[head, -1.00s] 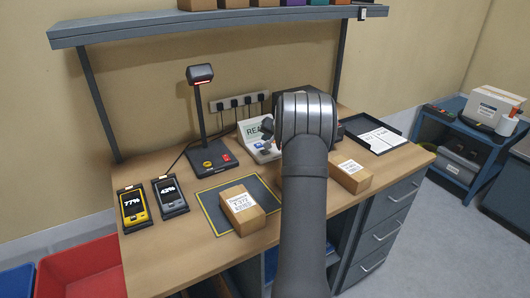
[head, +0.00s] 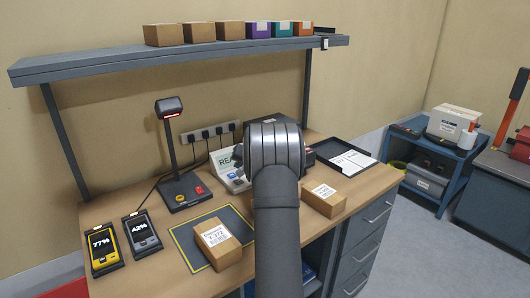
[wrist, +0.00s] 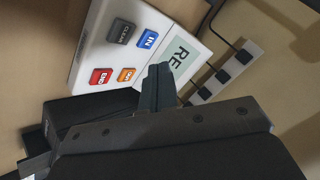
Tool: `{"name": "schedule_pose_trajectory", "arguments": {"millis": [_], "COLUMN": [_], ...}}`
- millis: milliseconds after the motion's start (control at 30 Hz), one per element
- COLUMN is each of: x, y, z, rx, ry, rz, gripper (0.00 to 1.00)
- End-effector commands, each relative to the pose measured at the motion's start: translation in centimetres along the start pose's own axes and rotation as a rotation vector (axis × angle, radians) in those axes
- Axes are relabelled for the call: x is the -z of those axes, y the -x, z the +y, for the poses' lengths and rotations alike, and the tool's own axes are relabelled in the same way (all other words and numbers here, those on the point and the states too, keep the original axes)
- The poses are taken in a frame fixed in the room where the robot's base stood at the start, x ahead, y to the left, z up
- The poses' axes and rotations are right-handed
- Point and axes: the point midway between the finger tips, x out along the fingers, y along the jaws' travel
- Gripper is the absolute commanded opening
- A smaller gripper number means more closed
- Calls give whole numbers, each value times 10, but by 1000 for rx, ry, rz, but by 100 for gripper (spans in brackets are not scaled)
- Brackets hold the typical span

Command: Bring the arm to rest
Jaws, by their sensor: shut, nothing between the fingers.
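My arm rises from the bottom of the head view and its wrist end hides most of my gripper there. In the wrist view my gripper (wrist: 158,88) is shut, with its fingers together and nothing between them. It is in front of a white keypad box (wrist: 115,45) with blue, grey, red and orange buttons and a screen reading "RE". The same box (head: 226,165) is partly hidden behind my arm in the head view. I cannot tell the gap between fingers and box.
A labelled carton (head: 218,243) sits on the dark mat (head: 186,238), and another carton (head: 323,200) is right of my arm. A scanner stand (head: 172,140), two phone-like devices (head: 142,232) and a black tray (head: 325,150) share the desk. A shelf (head: 200,57) with several boxes spans above.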

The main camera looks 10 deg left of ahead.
Motion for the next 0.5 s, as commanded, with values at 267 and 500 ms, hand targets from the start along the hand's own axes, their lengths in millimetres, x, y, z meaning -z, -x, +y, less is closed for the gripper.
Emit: {"name": "schedule_pose_trajectory", "arguments": {"millis": [267, 500], "x": [5, 21], "y": [6, 28], "z": [-4, -20], "rx": [1, 0], "ry": [2, 1], "rz": [4, 1], "gripper": [0, 0]}}
